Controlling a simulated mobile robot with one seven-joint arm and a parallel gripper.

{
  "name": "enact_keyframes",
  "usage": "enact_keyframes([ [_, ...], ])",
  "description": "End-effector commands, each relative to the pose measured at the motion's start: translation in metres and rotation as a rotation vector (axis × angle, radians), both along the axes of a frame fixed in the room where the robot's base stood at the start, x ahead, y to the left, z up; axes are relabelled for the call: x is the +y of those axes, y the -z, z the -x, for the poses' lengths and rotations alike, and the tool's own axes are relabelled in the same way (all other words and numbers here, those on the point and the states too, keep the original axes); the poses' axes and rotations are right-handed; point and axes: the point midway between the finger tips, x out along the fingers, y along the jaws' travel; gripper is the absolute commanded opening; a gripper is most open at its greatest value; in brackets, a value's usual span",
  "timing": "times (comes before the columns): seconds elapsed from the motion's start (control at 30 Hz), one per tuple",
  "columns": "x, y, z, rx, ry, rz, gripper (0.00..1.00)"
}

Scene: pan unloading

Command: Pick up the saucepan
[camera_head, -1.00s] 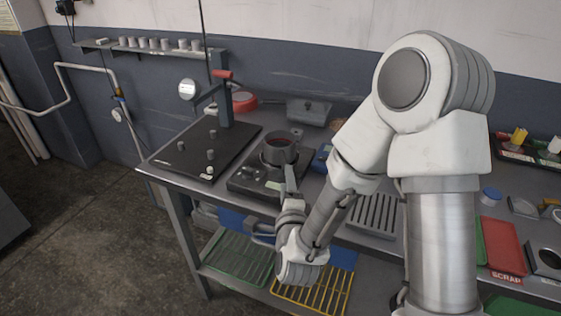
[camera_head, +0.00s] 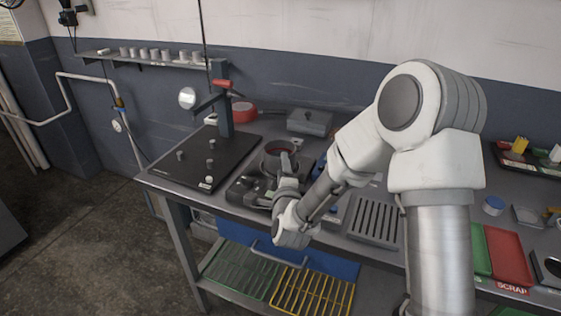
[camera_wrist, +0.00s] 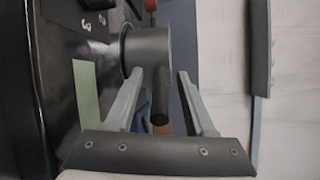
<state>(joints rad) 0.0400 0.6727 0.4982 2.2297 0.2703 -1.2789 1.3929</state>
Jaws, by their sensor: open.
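A dark grey saucepan (camera_head: 268,160) sits on the black hot plate (camera_head: 240,190) on the workbench. It also shows in the wrist view, where its round body (camera_wrist: 152,50) lies beyond my fingers and its dark handle (camera_wrist: 160,92) points toward my gripper. My gripper (camera_wrist: 160,74) is open, with one finger on each side of the handle; a gap shows at the right finger, and I cannot tell whether the left one touches. In the head view my gripper (camera_head: 286,168) is at the near side of the pan and partly hides the handle.
A black board with pegs (camera_head: 195,165) and an upright post (camera_head: 223,100) stand left of the pan. A red pan (camera_head: 243,112) and a grey lidded box (camera_head: 310,122) are behind it. A slotted grey tray (camera_head: 376,220) lies to the right.

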Motion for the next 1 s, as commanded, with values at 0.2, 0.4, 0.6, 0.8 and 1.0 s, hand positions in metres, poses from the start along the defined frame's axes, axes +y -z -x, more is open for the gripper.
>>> enact_keyframes([
  [0.2, 0.0004, 0.0006, -0.0033, 0.001, 0.000, 0.001, 0.55],
  [0.4, 0.0004, 0.0004, -0.0031, 0.000, 0.000, 0.001, 0.31],
  [0.6, 0.0004, 0.0004, -0.0031, 0.000, 0.000, 0.001, 0.00],
  [0.8, 0.0004, 0.0003, -0.0031, 0.000, 0.000, 0.001, 0.00],
  [1.0, 0.0005, 0.0003, -0.0031, 0.000, 0.000, 0.001, 0.00],
])
